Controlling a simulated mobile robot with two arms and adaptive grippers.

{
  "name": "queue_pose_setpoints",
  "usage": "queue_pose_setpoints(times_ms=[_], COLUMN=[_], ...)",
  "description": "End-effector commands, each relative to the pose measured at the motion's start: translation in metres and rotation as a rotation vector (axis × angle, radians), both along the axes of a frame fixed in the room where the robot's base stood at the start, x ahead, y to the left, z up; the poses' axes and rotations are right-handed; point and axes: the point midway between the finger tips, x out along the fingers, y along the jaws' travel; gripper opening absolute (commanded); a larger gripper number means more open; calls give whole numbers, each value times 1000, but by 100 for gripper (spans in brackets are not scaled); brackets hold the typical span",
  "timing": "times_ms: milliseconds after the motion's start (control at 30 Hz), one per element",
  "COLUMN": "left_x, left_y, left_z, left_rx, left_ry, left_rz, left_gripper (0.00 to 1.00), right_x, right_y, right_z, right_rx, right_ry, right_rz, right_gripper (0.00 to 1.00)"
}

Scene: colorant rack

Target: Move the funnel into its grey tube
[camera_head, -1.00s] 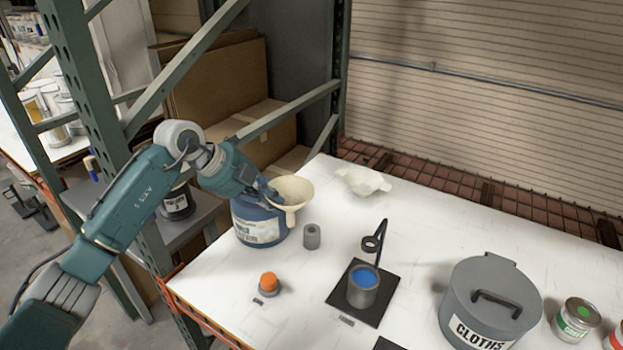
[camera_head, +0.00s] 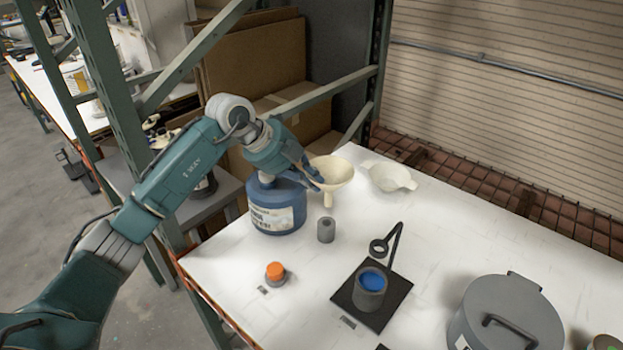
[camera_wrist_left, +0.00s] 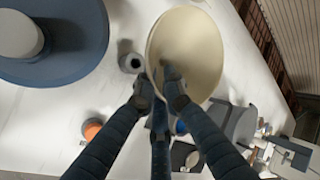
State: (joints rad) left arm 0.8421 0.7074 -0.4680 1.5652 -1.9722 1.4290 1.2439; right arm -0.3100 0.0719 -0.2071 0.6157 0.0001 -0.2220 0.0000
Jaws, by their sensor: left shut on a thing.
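The cream funnel (camera_head: 333,171) is held in the air by my left gripper (camera_head: 313,172), which is shut on its rim. Its spout points down, a little above and behind the grey tube (camera_head: 326,230). The grey tube stands upright on the white table, its top opening clear. In the left wrist view the funnel (camera_wrist_left: 186,45) fills the top middle, with the fingers of my left gripper (camera_wrist_left: 158,82) at its near edge. The grey tube (camera_wrist_left: 131,62) shows just left of the funnel there. My right gripper is not in view.
A blue jug (camera_head: 277,205) stands just left of the tube. A white two-handled bowl (camera_head: 389,177) is to the right. An orange-capped item (camera_head: 275,273), a cup of blue liquid (camera_head: 371,288) under a ring stand (camera_head: 385,246), and a grey lidded bin (camera_head: 507,318) are nearer.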

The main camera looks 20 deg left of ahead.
Motion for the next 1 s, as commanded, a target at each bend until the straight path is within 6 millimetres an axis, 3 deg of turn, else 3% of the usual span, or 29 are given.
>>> queue_pose_setpoints(times_ms=[200,500,1000], left_x=[0,0,0], left_y=[0,0,0], left_z=[-24,-52,-57], left_rx=[0,0,1], left_ry=[2,2,1], left_rz=[0,0,0], left_gripper=[0,0,0], right_x=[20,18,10], right_y=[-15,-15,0], right_z=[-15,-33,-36], right_rx=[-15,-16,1], right_ry=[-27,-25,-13], right_rz=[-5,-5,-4], right_gripper=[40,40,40])
